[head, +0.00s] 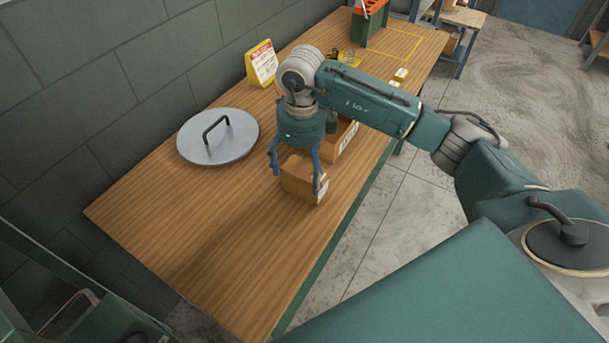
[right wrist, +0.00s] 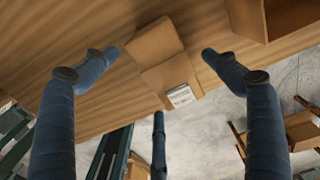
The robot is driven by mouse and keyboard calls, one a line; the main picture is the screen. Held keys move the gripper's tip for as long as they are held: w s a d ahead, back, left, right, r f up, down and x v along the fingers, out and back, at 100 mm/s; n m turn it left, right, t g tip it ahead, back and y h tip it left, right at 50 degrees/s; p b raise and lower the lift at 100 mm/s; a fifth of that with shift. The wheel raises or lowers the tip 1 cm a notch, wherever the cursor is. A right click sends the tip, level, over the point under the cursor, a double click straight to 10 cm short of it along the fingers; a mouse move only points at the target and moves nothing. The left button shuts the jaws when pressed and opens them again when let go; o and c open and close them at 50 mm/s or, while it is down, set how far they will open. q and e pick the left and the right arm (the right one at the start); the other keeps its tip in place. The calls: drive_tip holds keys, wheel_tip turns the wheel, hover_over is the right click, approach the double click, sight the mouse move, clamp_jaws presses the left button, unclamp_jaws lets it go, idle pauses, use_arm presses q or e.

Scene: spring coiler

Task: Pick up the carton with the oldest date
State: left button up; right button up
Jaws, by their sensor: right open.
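A small brown carton (head: 300,180) stands on the wooden table (head: 230,240) under my right gripper (head: 296,176). In the right wrist view the carton (right wrist: 158,62) lies between the spread blue fingers of my right gripper (right wrist: 161,54), with gaps on both sides. The fingers are open and empty. A white label (right wrist: 181,96) shows on one side of the carton; its print is too small to read. A second brown carton (head: 343,140) with a label stands just behind, partly hidden by my arm. It looks open-topped in the right wrist view (right wrist: 272,15). My left gripper is out of view.
A round grey lid (head: 205,145) with a handle lies left of the cartons. A yellow sign (head: 262,64) stands by the wall. A green bin (head: 370,27) with orange contents is at the far end. The table's near part is clear.

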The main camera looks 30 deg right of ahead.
drive_tip(key=shift+f, duration=1)
drive_tip(key=c, duration=1.7)
drive_tip(key=shift+c, duration=0.5)
drive_tip(key=shift+w+r, duration=0.1)
drive_tip(key=shift+r, duration=0.05)
